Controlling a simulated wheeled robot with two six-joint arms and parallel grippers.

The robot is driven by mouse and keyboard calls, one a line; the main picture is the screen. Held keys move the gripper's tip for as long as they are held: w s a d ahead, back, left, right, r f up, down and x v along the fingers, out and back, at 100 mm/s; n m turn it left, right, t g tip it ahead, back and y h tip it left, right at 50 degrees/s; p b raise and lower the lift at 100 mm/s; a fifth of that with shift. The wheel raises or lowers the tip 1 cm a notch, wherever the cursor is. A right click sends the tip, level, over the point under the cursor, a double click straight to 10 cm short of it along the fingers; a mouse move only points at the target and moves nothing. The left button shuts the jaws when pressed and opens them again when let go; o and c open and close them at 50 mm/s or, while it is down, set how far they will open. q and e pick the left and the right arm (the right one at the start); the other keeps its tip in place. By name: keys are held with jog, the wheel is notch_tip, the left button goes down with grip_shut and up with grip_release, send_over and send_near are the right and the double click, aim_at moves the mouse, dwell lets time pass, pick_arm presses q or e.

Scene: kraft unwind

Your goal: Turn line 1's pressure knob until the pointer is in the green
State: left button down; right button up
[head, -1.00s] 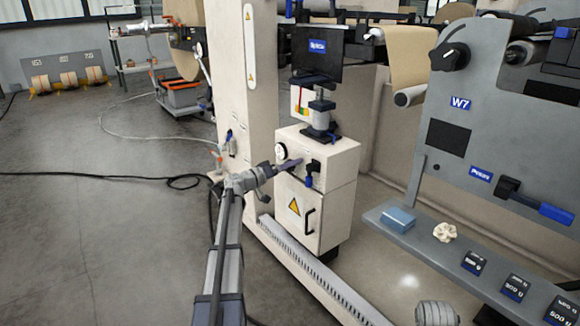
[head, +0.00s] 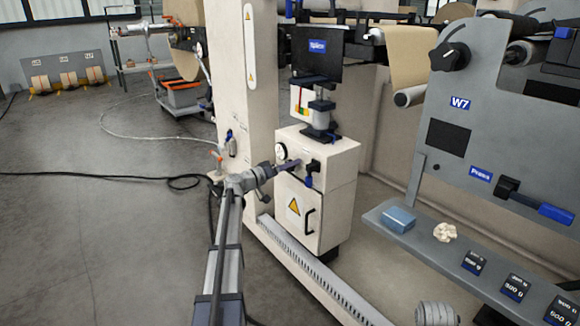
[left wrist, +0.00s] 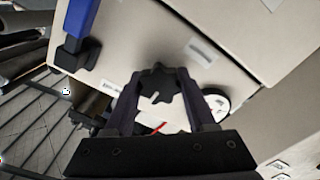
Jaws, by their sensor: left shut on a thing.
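A black lobed knob (left wrist: 157,88) with a white mark sits on the cream cabinet (head: 340,165), between my fingers in the left wrist view. My left gripper (head: 297,162) reaches the cabinet front from the left and is shut on this knob; its dark fingers (left wrist: 161,80) also show in the left wrist view. The round white pressure gauge (head: 281,150) is just above and left of the gripper in the head view. In the left wrist view the gauge (left wrist: 222,102) is partly hidden by a finger. Its pointer and green zone are too small to read. My right gripper is not in view.
A blue-handled black lever (left wrist: 75,45) is on the cabinet near the knob. A cream column (head: 250,100) stands left of the cabinet. A grey machine panel (head: 455,175) and shelf (head: 390,232) stand at the right. The floor at the left is mostly clear apart from cables.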

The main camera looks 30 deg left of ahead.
pick_arm(q)
jog(key=n, duration=1.2)
jog(key=shift+f, duration=0.1)
dwell(0.4)
dwell(0.5)
jog(key=shift+c, duration=1.1)
grip_release()
jog(key=v, duration=0.8)
jog(key=shift+a, duration=0.1)
